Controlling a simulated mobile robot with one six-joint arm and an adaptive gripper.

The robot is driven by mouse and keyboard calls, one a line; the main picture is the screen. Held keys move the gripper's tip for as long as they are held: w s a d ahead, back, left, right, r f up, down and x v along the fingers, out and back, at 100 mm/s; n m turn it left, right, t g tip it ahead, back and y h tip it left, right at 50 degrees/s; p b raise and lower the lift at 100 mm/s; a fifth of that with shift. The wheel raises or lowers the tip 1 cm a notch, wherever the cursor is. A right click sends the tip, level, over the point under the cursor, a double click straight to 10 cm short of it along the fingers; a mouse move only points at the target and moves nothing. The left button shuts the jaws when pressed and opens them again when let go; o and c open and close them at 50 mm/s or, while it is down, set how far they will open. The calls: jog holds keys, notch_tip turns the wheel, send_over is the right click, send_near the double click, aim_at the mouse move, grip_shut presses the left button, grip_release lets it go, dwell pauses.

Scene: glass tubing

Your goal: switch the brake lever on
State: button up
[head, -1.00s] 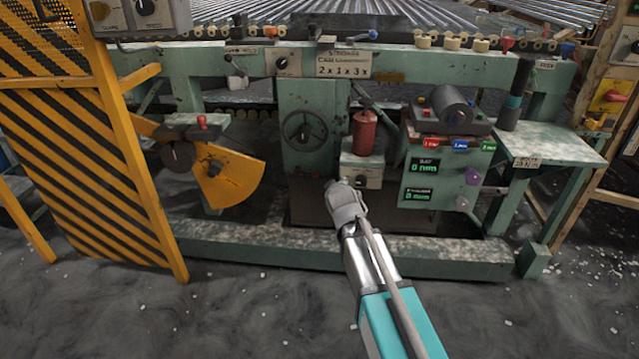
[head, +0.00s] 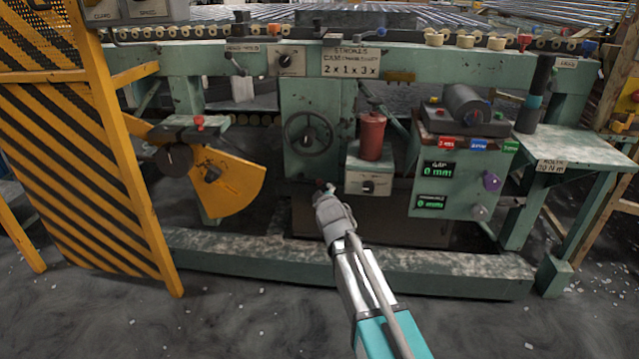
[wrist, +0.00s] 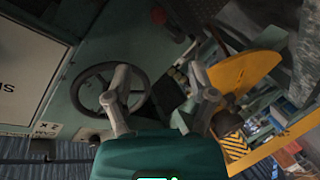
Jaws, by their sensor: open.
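My gripper (head: 325,190) is in front of the green machine, a little below the handwheel (head: 308,133). In the wrist view its two fingers (wrist: 160,98) are spread apart with nothing between them. The wrist view is turned, with the handwheel behind the left finger and the yellow sector plate (wrist: 245,75) behind the right one. No label reading brake is legible. I cannot tell which is the brake lever.
A yellow-and-black striped guard (head: 70,170) stands at the left. A red canister (head: 372,136) sits on a green bracket. A control box (head: 445,185) with green displays is at the right. A low green beam (head: 440,270) crosses near the floor.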

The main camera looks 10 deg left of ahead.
aim_at(319, 183)
jog(key=shift+w, duration=0.1)
jog(key=b+x, duration=0.3)
jog(key=x, duration=1)
jog(key=shift+w+d+f+b, duration=0.1)
jog(key=shift+w+b, duration=0.2)
jog(key=shift+b, duration=0.05)
grip_shut()
